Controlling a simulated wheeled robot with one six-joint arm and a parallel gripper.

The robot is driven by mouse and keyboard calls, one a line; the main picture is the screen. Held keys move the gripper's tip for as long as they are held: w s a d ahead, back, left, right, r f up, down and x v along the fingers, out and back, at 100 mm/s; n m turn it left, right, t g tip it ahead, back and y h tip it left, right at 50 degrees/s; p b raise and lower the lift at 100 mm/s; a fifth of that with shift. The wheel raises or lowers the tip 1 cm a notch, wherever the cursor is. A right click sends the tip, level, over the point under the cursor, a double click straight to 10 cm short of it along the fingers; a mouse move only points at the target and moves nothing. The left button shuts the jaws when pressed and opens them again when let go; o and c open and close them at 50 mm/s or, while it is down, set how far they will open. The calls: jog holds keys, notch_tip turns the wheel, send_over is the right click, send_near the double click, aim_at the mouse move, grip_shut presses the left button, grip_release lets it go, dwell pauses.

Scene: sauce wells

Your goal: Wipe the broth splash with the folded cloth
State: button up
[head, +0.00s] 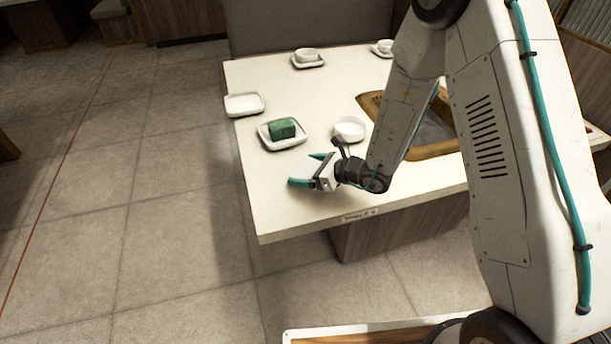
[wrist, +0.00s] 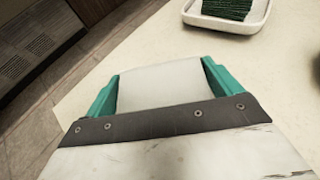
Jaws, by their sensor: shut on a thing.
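My gripper (head: 307,170) is low over the near left part of the pale table, with its teal fingers apart around a white folded cloth. The cloth (wrist: 160,84) fills the space between the fingers in the wrist view and is gripped from both sides. In the head view the cloth is hard to tell from the pale tabletop. Whether it touches the table is not clear. I cannot make out the broth splash in either view; it may be hidden under the cloth or gripper.
A green block sits on a white dish (head: 303,142) behind my gripper; the dish also shows in the wrist view (wrist: 245,27). A white bowl (head: 349,127) stands close to my arm. An empty white dish (head: 244,104) is at the left edge. The table's front left corner (head: 268,228) is clear.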

jog(key=shift+r, duration=2.7)
